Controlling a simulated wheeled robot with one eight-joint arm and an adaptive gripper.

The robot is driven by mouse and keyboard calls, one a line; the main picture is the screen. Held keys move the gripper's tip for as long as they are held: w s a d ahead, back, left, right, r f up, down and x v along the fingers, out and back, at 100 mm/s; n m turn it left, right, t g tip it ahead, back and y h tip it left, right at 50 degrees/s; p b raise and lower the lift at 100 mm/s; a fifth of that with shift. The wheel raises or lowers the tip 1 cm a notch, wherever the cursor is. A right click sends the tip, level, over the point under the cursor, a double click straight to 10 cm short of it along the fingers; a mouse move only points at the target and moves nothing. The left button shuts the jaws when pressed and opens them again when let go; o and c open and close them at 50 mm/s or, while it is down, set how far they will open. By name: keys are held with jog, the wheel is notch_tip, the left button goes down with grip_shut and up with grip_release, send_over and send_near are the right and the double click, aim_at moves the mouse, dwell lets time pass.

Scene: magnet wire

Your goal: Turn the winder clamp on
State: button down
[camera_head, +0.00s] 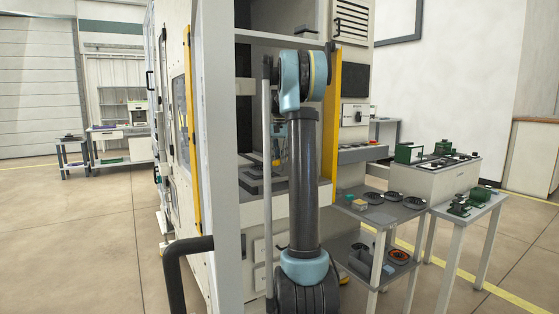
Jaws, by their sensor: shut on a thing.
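The winder machine (225,200) is a tall cream cabinet with its front open and yellow uprights. My arm rises in front of the opening and bends at the top, covering much of the inside. A small blue part with an orange tip (277,160) shows just left of the arm inside the opening; I cannot tell if it belongs to my wrist. My gripper cannot be made out and seems hidden behind my arm. I cannot pick out the winder clamp. Grey fixtures (258,182) lie low inside the machine.
A control box with a dark knob (358,117) and a sloped button panel (362,153) sit right of the opening. Grey tables (400,210) with dark round parts and green devices stand at the right. A yellow upright (333,130) borders the opening closely. Open floor lies left.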

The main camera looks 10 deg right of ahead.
jog(key=m, duration=0.6)
jog(key=shift+m, duration=0.3)
dwell(0.4)
jog(key=c, duration=1.5)
grip_release()
jog(key=shift+r, duration=0.15)
notch_tip(320, 180, up, 12)
jog(key=shift+w+f, duration=0.1)
jog(key=shift+f, duration=0.1)
